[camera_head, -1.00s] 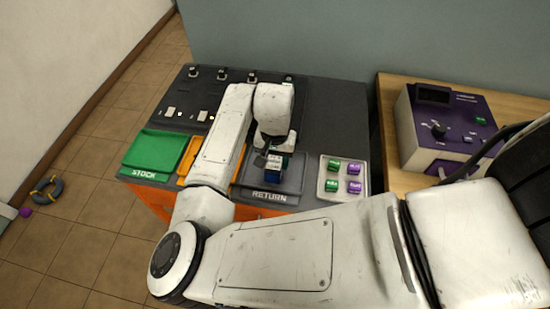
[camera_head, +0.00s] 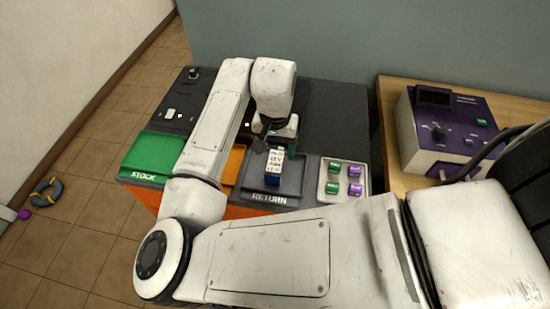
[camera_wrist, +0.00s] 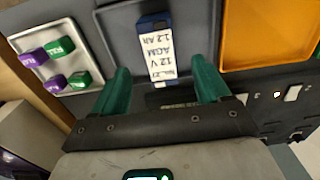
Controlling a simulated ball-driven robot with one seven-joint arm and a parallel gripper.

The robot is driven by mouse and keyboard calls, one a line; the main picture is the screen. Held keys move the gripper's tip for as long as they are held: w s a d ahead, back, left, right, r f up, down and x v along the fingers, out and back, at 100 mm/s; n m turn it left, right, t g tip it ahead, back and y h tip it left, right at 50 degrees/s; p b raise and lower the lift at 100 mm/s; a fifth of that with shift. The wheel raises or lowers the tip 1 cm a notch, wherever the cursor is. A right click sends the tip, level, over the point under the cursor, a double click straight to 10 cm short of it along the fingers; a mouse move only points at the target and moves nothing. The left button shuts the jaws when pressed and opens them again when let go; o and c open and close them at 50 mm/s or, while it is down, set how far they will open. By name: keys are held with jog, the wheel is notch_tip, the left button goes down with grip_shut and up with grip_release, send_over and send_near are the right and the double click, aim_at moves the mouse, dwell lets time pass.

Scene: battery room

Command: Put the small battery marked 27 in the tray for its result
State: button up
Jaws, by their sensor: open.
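A small blue battery (camera_head: 273,168) with a white label stands in the grey RETURN tray (camera_head: 292,189). In the wrist view the battery (camera_wrist: 156,48) shows "12 V AGM 1.2 Ah" and a number line too blurred to read surely. My gripper (camera_head: 277,137) is just behind the battery, towards the wall. In the wrist view my gripper (camera_wrist: 160,78) has its two green fingers spread wide, with nothing held; the battery lies ahead, between their lines. The green STOCK tray (camera_head: 152,154) is at the left. The orange tray (camera_head: 233,163) is partly hidden by my arm.
A light tray (camera_head: 344,164) with green and purple blocks is right of the RETURN tray. A purple and white tester (camera_head: 450,130) stands on the wooden table (camera_head: 395,95). Small fittings and switches (camera_head: 170,113) are on the bench's back left.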

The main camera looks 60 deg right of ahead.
aim_at(276, 162)
notch_tip(276, 162, up, 6)
dwell(1.0)
